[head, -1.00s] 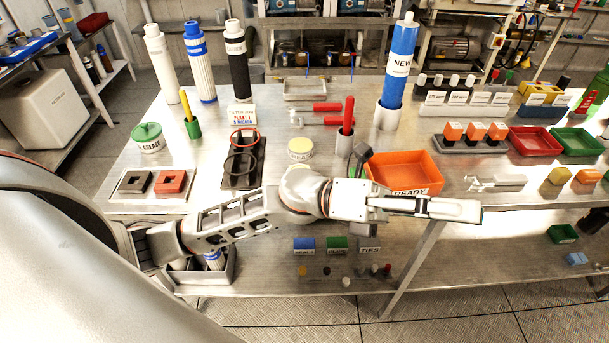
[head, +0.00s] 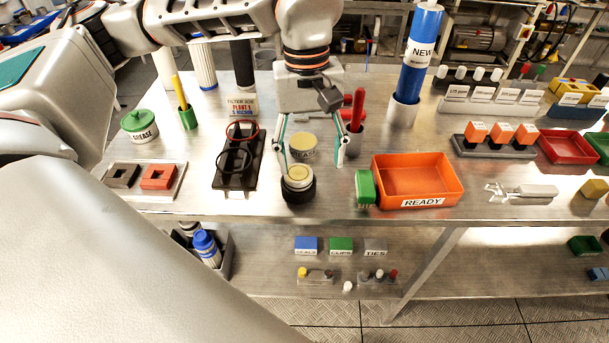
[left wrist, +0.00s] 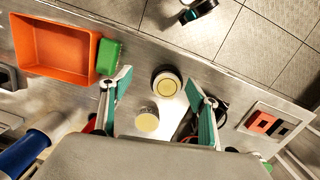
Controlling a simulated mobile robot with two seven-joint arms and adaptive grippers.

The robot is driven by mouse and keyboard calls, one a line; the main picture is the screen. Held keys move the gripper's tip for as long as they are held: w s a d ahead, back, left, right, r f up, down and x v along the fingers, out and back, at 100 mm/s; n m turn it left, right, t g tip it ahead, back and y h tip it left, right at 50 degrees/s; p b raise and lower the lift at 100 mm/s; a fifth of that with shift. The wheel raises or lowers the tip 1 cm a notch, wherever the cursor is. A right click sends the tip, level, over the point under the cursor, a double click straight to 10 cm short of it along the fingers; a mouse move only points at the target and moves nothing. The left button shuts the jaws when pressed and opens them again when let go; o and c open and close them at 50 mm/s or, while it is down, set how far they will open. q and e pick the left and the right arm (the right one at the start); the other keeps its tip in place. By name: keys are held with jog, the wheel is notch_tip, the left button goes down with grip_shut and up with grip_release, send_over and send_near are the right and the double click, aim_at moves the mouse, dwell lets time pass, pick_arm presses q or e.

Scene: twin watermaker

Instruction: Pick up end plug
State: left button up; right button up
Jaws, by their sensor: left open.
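A round piece with a black ridged rim and a cream top, which looks like the end plug (head: 298,185), stands upright near the table's front edge. It shows in the left wrist view (left wrist: 166,82) between the two finger lines. Just behind it stands a cream-topped round tin (head: 302,148), its label hard to read, also in the left wrist view (left wrist: 147,118). My left gripper (head: 311,168) points down with its green-lined fingers spread and empty, above and around this spot. I cannot tell that it touches either piece. My right gripper is not in view.
A green block (head: 365,188) sits against the orange READY tray (head: 418,178) on the right. A black holder with rings (head: 238,172) is close on the left. A red-handled tool in a cup (head: 357,120) stands just behind the right finger.

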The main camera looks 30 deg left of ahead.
aim_at(298, 172)
pick_arm(q)
jog(key=a, duration=0.1)
jog(key=w+a+r+y, duration=0.1)
jog(key=a, duration=0.1)
jog(key=shift+w+r+t, duration=0.1)
jog(key=shift+w+t, duration=0.1)
jog(key=shift+t, duration=0.1)
jog(key=shift+a+f, duration=0.15)
jog(key=shift+f, duration=0.05)
notch_tip(298, 172, down, 7)
jog(key=shift+s+a+f+b, duration=0.15)
jog(key=shift+b, duration=0.35)
jog(key=shift+c, duration=0.4)
jog(key=c, duration=1.2)
